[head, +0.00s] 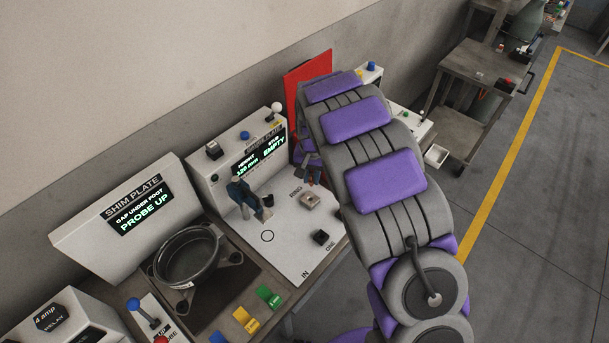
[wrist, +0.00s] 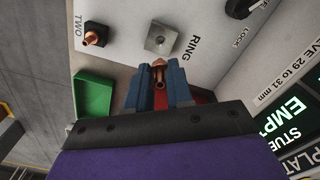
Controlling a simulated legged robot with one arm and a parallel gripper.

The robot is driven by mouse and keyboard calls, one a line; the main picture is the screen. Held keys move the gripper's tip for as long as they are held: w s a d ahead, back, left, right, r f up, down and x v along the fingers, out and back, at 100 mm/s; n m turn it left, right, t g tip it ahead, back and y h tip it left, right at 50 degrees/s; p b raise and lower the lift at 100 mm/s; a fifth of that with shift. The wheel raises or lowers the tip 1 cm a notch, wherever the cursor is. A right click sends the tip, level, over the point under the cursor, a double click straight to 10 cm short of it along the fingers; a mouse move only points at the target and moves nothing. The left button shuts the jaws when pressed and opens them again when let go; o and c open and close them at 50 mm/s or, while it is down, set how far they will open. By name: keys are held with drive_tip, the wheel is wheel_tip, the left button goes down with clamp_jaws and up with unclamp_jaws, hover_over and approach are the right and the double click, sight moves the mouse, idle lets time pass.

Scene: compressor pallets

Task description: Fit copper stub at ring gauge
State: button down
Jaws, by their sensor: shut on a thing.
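In the wrist view my gripper (wrist: 160,85) has its blue fingers shut on a copper stub (wrist: 159,72), whose tip points toward the ring gauge. The ring gauge (wrist: 163,38) is a square silver block with a dark hole in its top, beside the word RING. The stub is close to the gauge but appears apart from it. In the head view the ring gauge (head: 310,201) sits on the white station plate. My gripper (head: 309,175) is just behind it there, largely hidden by my arm, and the stub cannot be made out.
A second copper stub stands in a black holder (wrist: 95,34) marked TWO. A green tray (wrist: 93,96) lies below it. The holder (head: 321,237) marked ONE looks empty. A blue clamp (head: 243,194) stands left of the gauge. The station display (head: 260,152) reads EMPTY.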

sight(311, 183)
drive_tip(key=f, duration=0.1)
drive_tip(key=a+f, duration=0.1)
drive_tip(key=f, duration=0.2)
drive_tip(key=shift+a, duration=0.4)
drive_tip(key=shift+d+f, duration=0.2)
drive_tip(key=shift+f, duration=0.05)
drive_tip(key=shift+d+f, duration=0.3)
drive_tip(key=shift+d, duration=0.35)
drive_tip(key=shift+d+f, duration=0.25)
drive_tip(key=shift+d, duration=0.4)
drive_tip(key=shift+a+f, duration=0.15)
drive_tip(key=shift+a, duration=1.15)
drive_tip(key=shift+d, duration=1.6)
drive_tip(key=shift+a, duration=1)
drive_tip(key=shift+a+p, duration=0.3)
drive_tip(key=shift+a, duration=0.2)
